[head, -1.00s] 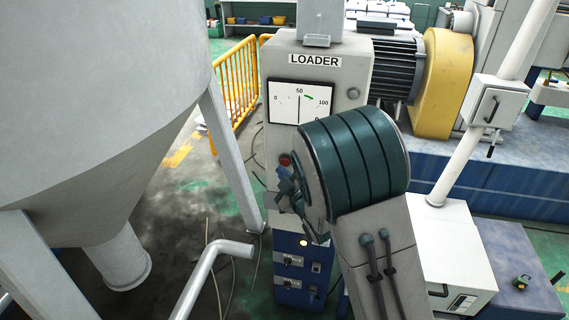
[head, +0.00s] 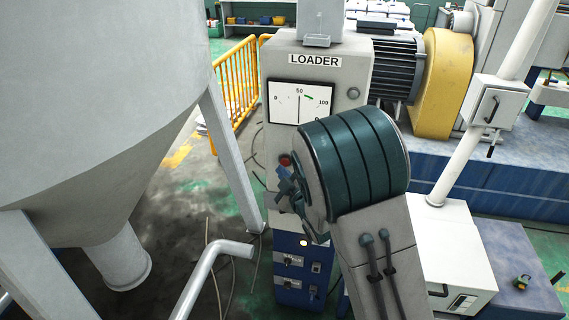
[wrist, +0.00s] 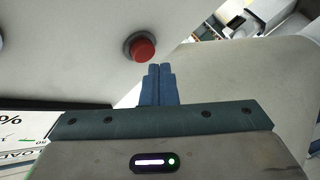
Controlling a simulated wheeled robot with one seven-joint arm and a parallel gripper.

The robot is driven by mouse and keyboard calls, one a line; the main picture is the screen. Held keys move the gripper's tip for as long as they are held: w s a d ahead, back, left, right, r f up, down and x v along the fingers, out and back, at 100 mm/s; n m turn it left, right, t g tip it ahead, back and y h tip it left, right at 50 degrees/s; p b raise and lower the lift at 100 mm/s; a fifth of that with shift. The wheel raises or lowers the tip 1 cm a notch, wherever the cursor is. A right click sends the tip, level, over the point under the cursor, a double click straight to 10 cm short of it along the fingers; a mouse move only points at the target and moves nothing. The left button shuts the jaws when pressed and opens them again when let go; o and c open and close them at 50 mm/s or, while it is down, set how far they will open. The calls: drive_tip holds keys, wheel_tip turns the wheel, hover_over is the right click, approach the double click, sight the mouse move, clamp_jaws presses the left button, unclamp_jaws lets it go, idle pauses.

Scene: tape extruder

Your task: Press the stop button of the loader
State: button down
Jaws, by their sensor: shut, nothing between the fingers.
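The loader (head: 277,68) is a grey cabinet with a LOADER label and a dial gauge, in the middle of the head view. Its red round button (head: 285,160) shows low on the grey front, just left of my arm. It also shows in the wrist view (wrist: 142,47), sticking out of the pale panel. My gripper (head: 284,180) is close below the button in the head view, partly hidden by my arm. In the wrist view, its blue fingers (wrist: 160,70) are together and empty. Their tips appear just below and slightly right of the button; contact cannot be made out.
A large grey hopper (head: 95,100) fills the left, with a support leg (head: 230,160) near the loader. A bent grey pipe (head: 205,270) stands in front. A blue lower panel (head: 290,270) with switches and a lit lamp is under the grey front. A yellow railing (head: 235,80) stands behind.

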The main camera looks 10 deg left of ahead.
drive_tip(key=shift+w, duration=0.1)
drive_tip(key=shift+w+b, duration=0.3)
drive_tip(key=shift+b, duration=0.2)
drive_tip(key=shift+w+b, duration=0.35)
drive_tip(key=shift+w, duration=0.2)
idle(0.5)
drive_tip(key=shift+s, duration=0.1)
drive_tip(key=shift+s+b, duration=0.55)
drive_tip(key=shift+s, duration=0.3)
